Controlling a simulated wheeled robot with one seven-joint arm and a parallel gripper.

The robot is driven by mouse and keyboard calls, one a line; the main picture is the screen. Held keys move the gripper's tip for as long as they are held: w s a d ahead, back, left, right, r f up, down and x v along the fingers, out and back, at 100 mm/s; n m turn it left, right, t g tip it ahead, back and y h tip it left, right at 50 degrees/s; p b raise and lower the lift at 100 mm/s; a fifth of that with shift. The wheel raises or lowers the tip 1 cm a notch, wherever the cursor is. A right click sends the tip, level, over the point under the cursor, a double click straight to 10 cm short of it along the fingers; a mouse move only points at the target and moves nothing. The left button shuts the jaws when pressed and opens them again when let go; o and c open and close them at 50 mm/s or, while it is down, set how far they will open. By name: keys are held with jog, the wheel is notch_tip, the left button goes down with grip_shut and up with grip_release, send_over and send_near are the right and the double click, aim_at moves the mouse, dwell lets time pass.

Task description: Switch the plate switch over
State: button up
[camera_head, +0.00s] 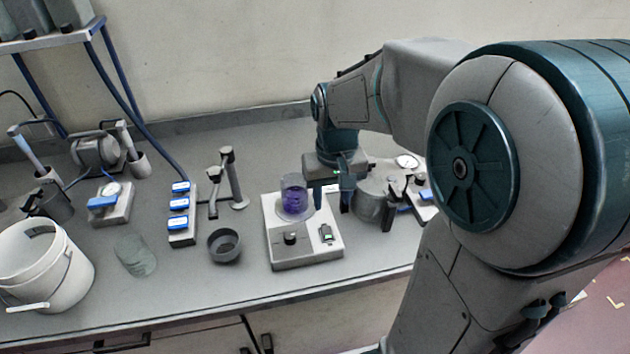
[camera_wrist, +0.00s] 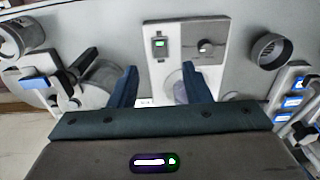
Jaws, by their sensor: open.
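The white plate (camera_head: 305,253) stands on the bench with a dark round knob (camera_head: 290,238) and a small plate switch (camera_head: 326,233) on its front part. A glass beaker of purple liquid (camera_head: 293,200) stands on its back part. In the wrist view, the switch (camera_wrist: 159,46) shows a small greenish patch, and the knob (camera_wrist: 206,46) is beside it. Which way the switch is set is too small to tell. My gripper (camera_head: 327,200) is open and empty, above the plate's back right, close to the beaker and behind the switch. The right finger partly hides the beaker in the wrist view.
A dark grey bowl (camera_head: 224,245) and a blue-labelled strip (camera_head: 182,215) stand left of the plate. A white bucket (camera_head: 42,265) is at far left. A grey pot (camera_head: 371,200) is right of my gripper. The bench front beside the plate is clear.

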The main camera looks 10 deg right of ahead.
jog(key=w, duration=0.2)
jog(key=p, duration=0.1)
send_near(328, 237)
notch_tip(328, 237, down, 7)
jog(key=shift+f, duration=0.2)
jog(key=shift+w, duration=0.1)
grip_shut()
